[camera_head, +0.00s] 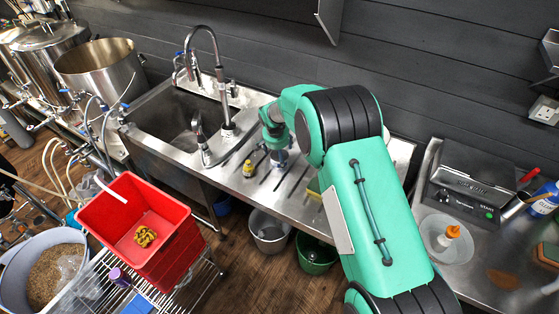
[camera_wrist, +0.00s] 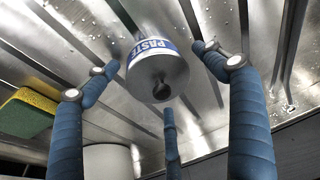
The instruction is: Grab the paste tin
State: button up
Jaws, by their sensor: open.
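The paste tin (camera_wrist: 158,70) is a small metal can with a white and blue label reading "PASTE". It stands on the ribbed steel drainboard in the middle of the wrist view, with a dark round spot on the side facing me. My gripper (camera_wrist: 160,78) has blue fingers spread around the tin, one on the left, one on the right and one below. There are visible gaps between the fingers and the tin, and nothing is held. In the head view, my gripper (camera_head: 277,142) is low over the drainboard; it and my arm largely hide the tin.
A yellow-green sponge (camera_wrist: 28,112) lies left of the tin in the wrist view. The sink (camera_head: 180,115) and faucet (camera_head: 222,90) are left of my gripper. Buckets (camera_head: 270,230) stand on the floor below.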

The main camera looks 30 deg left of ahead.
dwell(0.4)
jog(key=c, duration=1.5)
jog(key=shift+r, duration=0.1)
jog(key=shift+r, duration=0.1)
jog(key=shift+r+p, duration=0.3)
jog(key=shift+r, duration=1.15)
jog(key=shift+s+d+r, duration=0.1)
jog(key=shift+r, duration=0.2)
jog(key=s+d, duration=0.3)
jog(key=s, duration=0.1)
jog(key=s+d+r, duration=0.1)
jog(key=s+d, duration=0.2)
jog(key=d, duration=0.1)
jog(key=s+d+p, duration=0.1)
jog(key=s+d, duration=0.2)
jog(key=s, duration=0.1)
jog(key=shift+s+d+r, duration=0.15)
jog(key=shift+s, duration=0.2)
